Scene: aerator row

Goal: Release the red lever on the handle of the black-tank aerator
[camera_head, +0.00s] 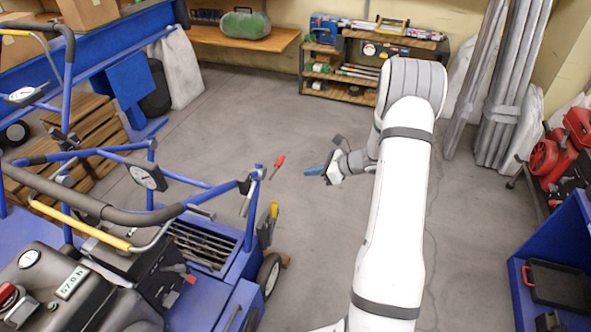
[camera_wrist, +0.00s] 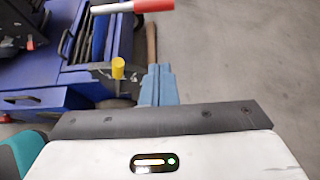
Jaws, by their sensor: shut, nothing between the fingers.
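A red-gripped lever (camera_head: 279,161) on a thin metal rod stands out at the right end of the blue handle frame (camera_head: 205,193), on the blue machine at left. The closed fingers (camera_wrist: 158,84) show below the lever in the wrist view.
A yellow knob (camera_head: 274,210) stands below the lever, also in the wrist view (camera_wrist: 118,68). A wheel (camera_head: 268,275) sits at the machine's right side. Grey floor (camera_head: 300,110) is open beyond my gripper. A blue shelf (camera_head: 515,270) with a black tray is at right.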

